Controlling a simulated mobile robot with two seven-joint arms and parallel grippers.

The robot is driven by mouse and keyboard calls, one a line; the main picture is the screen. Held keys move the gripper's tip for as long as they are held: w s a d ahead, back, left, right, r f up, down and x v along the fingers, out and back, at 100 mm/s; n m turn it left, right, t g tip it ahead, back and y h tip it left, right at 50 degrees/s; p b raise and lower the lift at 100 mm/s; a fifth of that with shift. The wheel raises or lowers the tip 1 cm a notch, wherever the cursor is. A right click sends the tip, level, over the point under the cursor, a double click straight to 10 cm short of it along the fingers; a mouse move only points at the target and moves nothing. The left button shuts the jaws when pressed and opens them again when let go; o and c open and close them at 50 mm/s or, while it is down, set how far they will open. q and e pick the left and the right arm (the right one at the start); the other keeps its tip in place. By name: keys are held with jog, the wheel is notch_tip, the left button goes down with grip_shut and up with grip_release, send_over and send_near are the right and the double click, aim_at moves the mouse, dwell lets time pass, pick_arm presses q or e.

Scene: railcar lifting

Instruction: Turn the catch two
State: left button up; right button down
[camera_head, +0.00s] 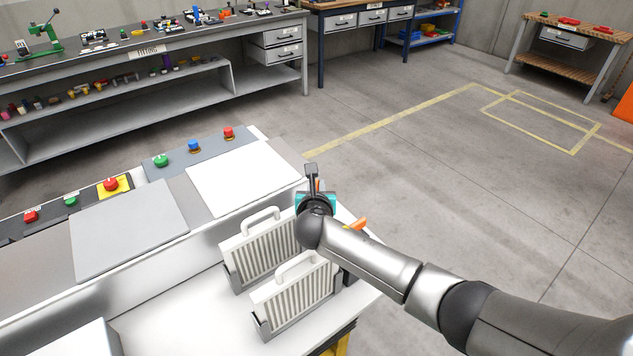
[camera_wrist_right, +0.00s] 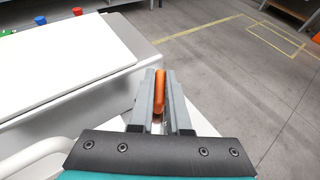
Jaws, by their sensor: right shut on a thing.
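My right gripper (camera_head: 312,172) is at the right end of the white-topped bench, partly hidden by its own wrist. In the right wrist view its two grey fingers (camera_wrist_right: 160,103) are shut on an orange catch (camera_wrist_right: 159,88), one on each side of it. Only a sliver of that catch shows in the head view (camera_head: 317,185). A second orange catch (camera_head: 357,224) sticks out beyond my forearm, nearer to me. No number shows on either catch. My left gripper is not in view.
Two white ribbed panels with handles (camera_head: 262,250) (camera_head: 294,292) stand in dark holders on the bench's lower shelf, left of my wrist. A white plate (camera_head: 245,178) and red, green and blue buttons (camera_head: 194,146) lie behind. The floor to the right is clear.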

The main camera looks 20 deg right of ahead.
jog(key=shift+a+m+g+h, duration=0.1)
jog(key=shift+m+g+h, duration=0.3)
jog(key=shift+m+h, duration=0.5)
jog(key=shift+m+g+h+b, duration=0.5)
jog(key=shift+m+h, duration=0.4)
jog(key=shift+h, duration=0.1)
jog(key=shift+m+g+h+b, duration=1.6)
jog(key=shift+m+b, duration=0.1)
jog(key=shift+m, duration=0.2)
jog(key=c, duration=0.9)
grip_release()
